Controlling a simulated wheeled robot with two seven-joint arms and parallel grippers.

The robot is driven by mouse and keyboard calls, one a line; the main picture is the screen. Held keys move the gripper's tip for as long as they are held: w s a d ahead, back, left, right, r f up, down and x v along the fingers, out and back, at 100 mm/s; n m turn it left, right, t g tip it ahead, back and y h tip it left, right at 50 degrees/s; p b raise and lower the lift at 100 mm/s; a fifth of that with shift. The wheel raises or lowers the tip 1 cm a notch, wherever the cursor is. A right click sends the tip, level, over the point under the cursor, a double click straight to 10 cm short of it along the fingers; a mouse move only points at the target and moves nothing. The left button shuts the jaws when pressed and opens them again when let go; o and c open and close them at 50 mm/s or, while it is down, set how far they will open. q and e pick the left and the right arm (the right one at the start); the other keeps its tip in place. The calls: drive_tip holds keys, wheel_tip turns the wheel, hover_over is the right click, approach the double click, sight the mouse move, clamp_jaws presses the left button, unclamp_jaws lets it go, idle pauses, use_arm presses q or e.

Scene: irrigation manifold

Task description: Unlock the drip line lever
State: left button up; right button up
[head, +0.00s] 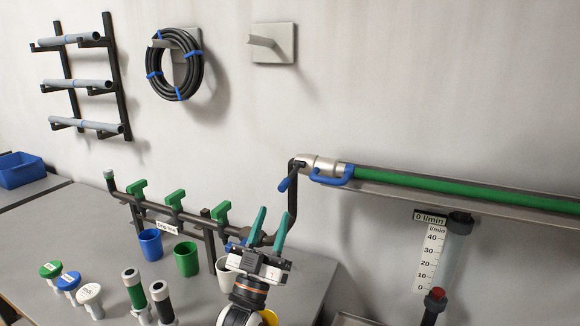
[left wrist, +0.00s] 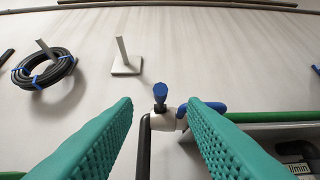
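A silver valve body (head: 318,163) joins the dark pipe to the green pipe. A blue lever (head: 333,180) sits at its right, and a blue knob (head: 284,184) at its left. In the left wrist view the knob (left wrist: 160,92) and the lever (left wrist: 208,106) show beyond the fingertips. A label reading "Drip line" (head: 167,227) hangs on the manifold (head: 190,217), which has green handles. My left gripper (head: 272,226) is open and empty, teal fingers upward, below the valve and apart from it. My right gripper is not in view.
Blue (head: 150,244), green (head: 187,260) and white (head: 224,274) cups stand below the manifold. Capped parts (head: 90,295) and dark cylinders (head: 134,290) stand at the front. A flow gauge (head: 455,250) reading 0 l/min is at right. Wall space above the valve is clear.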

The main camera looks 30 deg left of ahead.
sight(286, 179)
use_arm(q)
drive_tip(key=p+x, duration=0.2)
drive_tip(key=x, duration=0.7)
drive_tip(key=shift+w+r, duration=0.4)
drive_tip(key=shift+w, duration=0.2)
clamp_jaws()
